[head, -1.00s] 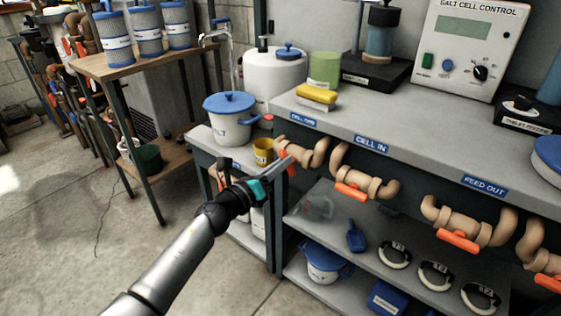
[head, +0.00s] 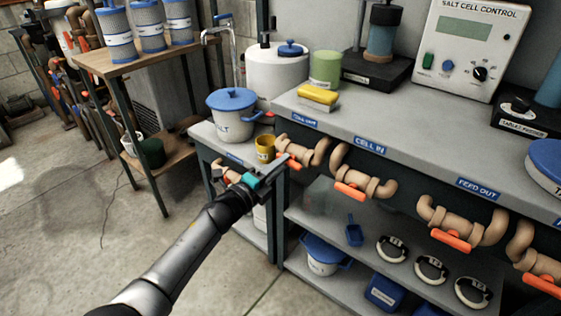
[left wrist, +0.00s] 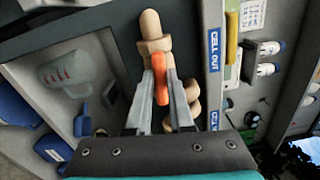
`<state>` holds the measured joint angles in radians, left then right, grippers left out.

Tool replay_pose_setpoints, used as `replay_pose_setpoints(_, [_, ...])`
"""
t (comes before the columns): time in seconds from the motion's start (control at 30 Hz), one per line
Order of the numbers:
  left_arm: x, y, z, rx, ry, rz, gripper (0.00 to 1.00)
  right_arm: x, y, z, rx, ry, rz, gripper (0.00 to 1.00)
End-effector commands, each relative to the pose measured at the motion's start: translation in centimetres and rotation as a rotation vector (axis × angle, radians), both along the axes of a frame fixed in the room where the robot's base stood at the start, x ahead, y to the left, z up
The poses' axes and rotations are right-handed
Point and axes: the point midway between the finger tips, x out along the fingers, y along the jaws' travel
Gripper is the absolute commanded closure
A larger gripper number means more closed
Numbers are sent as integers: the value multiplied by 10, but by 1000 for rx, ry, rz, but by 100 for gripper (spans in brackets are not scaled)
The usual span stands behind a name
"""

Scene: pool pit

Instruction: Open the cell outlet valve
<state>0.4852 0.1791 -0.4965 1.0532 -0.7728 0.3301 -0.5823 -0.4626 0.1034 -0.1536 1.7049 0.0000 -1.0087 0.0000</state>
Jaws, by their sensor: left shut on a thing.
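The cell outlet valve is a tan pipe fitting (head: 310,152) with an orange handle (head: 291,162), under the bench edge below the CELL OUT label (head: 305,119). In the left wrist view the orange handle (left wrist: 161,82) stands between the two finger plates, with the tan pipe (left wrist: 152,28) behind it and the CELL OUT label (left wrist: 214,50) to the right. My left gripper (head: 277,167) is shut on the handle; its fingers (left wrist: 161,88) lie on either side of it. The fingers hide part of the handle and pipe. My right gripper is not in view.
Similar orange-handled valves sit to the right, below the CELL IN label (head: 370,145) and the FEED OUT label (head: 479,188). A yellow cup (head: 265,147) and a white pot with a blue lid (head: 233,112) stand close behind the gripper. Open floor (head: 60,240) lies left.

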Motion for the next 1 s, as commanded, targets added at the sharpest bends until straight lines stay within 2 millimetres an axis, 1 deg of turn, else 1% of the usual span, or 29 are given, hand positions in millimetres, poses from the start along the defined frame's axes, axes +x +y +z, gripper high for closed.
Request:
replay_pose_setpoints(0.33, [0,0,-2,-106,80,0,100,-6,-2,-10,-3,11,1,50])
replay_pose_setpoints(0.87, [-1,0,-2,-125,93,-1,100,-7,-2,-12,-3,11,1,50])
replay_pose_setpoints(0.9, [-1,0,-2,-125,93,-1,77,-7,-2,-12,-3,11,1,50])
replay_pose_setpoints(1.0, [0,0,-2,-125,92,-1,66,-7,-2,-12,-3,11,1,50])
